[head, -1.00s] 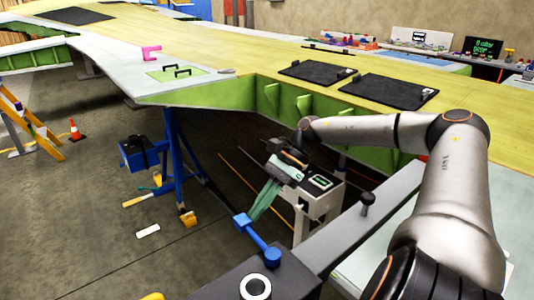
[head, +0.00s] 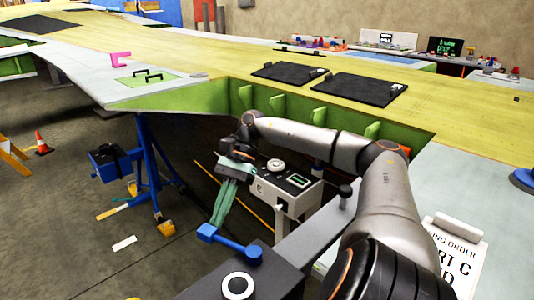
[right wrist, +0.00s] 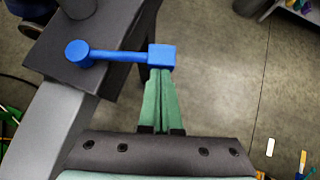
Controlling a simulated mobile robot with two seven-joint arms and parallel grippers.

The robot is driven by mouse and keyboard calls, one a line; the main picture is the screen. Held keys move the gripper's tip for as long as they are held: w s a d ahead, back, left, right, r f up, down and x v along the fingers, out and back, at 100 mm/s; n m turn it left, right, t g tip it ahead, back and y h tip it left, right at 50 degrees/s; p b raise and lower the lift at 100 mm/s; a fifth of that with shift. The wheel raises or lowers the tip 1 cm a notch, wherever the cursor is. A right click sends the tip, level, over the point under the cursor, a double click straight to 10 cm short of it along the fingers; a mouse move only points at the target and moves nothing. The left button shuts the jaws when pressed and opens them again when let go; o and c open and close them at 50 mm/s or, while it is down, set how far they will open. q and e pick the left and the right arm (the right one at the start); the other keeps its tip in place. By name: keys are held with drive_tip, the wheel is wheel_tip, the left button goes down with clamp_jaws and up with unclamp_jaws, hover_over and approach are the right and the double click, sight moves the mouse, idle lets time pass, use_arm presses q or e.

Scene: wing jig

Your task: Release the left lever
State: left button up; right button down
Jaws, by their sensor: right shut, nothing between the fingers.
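The blue lever (head: 230,243) is an arm with a round pivot at one end and a square block at the other. It sits on a dark grey fixture (head: 200,275), and its block end sticks out past the fixture's edge, toward the left. My right gripper (head: 212,222) has long teal fingers, closed together and empty. Their tips are at the block end. In the right wrist view the shut fingers (right wrist: 160,74) meet the near side of the lever's block (right wrist: 161,56); whether they press on it I cannot tell. My left gripper is not in view.
A grey bar with a black knob (head: 346,188) runs back from the fixture. A white box-shaped unit (head: 285,185) stands behind my right gripper. The large wing (head: 230,65) spans behind. A blue stand (head: 145,165) is at left, with open floor in front.

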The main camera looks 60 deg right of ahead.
sight(203, 230)
drive_tip(key=a+b, duration=0.2)
drive_tip(key=a, duration=0.1)
drive_tip(key=shift+w+a, duration=0.3)
drive_tip(key=shift+w, duration=0.1)
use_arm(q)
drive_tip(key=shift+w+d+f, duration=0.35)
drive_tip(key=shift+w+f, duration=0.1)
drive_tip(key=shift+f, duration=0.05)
use_arm(e)
drive_tip(key=shift+a, duration=0.25)
drive_tip(key=shift+a, duration=0.1)
use_arm(q)
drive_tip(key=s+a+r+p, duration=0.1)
drive_tip(key=p, duration=0.1)
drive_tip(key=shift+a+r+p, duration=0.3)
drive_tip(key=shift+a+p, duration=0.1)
use_arm(e)
drive_tip(key=v, duration=1.2)
drive_tip(key=shift+d+r, duration=0.15)
drive_tip(key=shift+d, duration=0.2)
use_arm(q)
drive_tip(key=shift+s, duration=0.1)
